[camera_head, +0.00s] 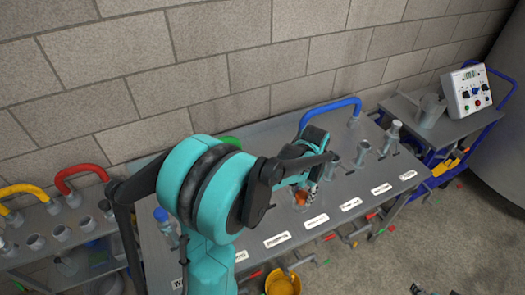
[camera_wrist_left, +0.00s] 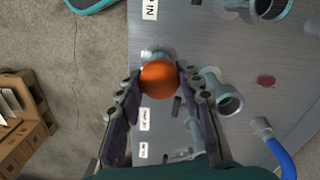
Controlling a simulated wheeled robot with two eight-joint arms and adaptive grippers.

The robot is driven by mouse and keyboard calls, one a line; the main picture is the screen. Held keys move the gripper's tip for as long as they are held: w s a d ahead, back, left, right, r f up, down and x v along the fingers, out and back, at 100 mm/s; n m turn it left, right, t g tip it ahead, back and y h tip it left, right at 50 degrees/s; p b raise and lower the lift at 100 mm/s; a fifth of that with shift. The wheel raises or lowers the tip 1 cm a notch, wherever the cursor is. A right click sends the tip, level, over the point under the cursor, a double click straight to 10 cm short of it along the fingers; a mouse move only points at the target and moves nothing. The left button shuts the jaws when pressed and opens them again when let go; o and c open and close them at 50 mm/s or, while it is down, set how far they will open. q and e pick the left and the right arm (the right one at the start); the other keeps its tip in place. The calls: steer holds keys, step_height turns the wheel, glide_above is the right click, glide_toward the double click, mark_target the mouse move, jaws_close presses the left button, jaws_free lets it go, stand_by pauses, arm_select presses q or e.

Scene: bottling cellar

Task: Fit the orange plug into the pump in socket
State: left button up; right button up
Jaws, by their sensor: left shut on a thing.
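The orange plug (camera_wrist_left: 160,79) shows as a round orange ball between the fingertips of my left gripper (camera_wrist_left: 159,82) in the left wrist view. The gripper is shut on it. In the head view the plug (camera_head: 300,198) shows small beneath my left gripper (camera_head: 306,192), over the grey bench near its row of labels. A grey socket rim (camera_wrist_left: 152,54) shows just beyond the plug in the wrist view. I cannot tell whether the plug touches it or sits in it. The labels are too small to read, so I cannot tell which socket is pump in. My right gripper is out of view.
The grey bench (camera_head: 258,227) carries several upright pipe stubs, one at right (camera_head: 362,148), and a blue hose (camera_head: 322,108). Left stands a shelf with red (camera_head: 78,170) and yellow hoses. Right is a cart with a white control box (camera_head: 467,92). A yellow bucket (camera_head: 282,284) is below.

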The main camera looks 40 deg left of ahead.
arm_select(q)
steer(key=s+a+r+m+p, duration=0.1)
steer(key=a+r+m+p, duration=0.25)
steer(key=a, duration=0.45)
steer(key=s+a+r+m+p, duration=0.1)
steer(key=a+r+m+p, duration=0.3)
steer(key=a, duration=0.4)
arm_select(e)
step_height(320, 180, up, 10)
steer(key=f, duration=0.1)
arm_select(q)
step_height(320, 180, down, 7)
steer(key=b, duration=0.6)
steer(key=shift+s+a+n, duration=0.2)
steer(key=shift+n, duration=0.25)
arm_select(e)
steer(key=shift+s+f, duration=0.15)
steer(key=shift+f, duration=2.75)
arm_select(q)
steer(key=shift+f+b, duration=0.35)
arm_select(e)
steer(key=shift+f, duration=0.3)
arm_select(q)
steer(key=o, duration=1.2)
steer(key=shift+o, duration=0.2)
step_height(320, 180, up, 12)
